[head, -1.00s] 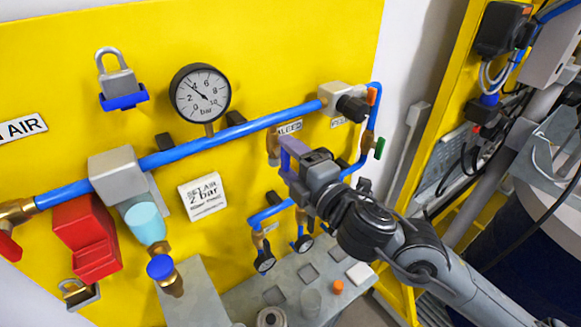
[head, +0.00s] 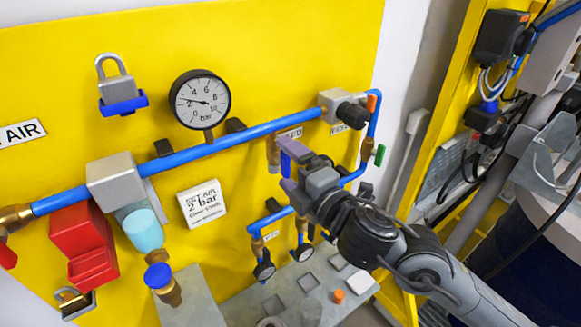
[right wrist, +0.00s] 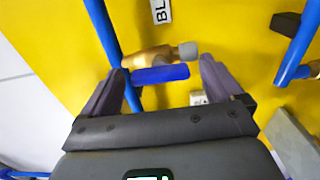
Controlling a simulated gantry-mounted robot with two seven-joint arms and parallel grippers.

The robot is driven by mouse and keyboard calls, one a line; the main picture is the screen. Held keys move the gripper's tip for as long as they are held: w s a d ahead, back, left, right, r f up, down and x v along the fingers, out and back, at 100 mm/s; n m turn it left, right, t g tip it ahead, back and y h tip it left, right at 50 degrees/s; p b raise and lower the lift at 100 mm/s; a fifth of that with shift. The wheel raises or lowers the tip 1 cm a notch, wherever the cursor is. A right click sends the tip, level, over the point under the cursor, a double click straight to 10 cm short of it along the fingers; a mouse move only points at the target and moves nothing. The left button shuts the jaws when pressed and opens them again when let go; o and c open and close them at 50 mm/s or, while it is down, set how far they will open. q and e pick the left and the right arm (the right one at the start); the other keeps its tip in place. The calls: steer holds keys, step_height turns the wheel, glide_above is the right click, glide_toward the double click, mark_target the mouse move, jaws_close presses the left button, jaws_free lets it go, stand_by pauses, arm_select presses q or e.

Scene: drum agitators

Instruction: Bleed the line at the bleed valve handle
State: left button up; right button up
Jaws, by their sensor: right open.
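The bleed valve handle is a blue bar (right wrist: 160,74) on a brass valve body (right wrist: 150,58) in the right wrist view. In the head view the blue handle (head: 285,164) shows partly at my right gripper. My right gripper (right wrist: 165,68) is open, with one purple-grey finger on each side of the handle and a visible gap to each end. In the head view my right gripper (head: 287,168) is in front of the valve and hides part of it. The pressure gauge (head: 201,99) has its needle near 2 bar. My left gripper is out of view.
The blue pipe (head: 240,131) runs across the yellow panel (head: 300,50). A grey regulator with a black knob (head: 352,112) is to the right of the valve. A padlock (head: 116,78) hangs at left.

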steer(key=v, duration=1)
steer(key=shift+s+d+b, duration=0.25)
steer(key=shift+s+b, duration=0.1)
steer(key=shift+b, duration=0.05)
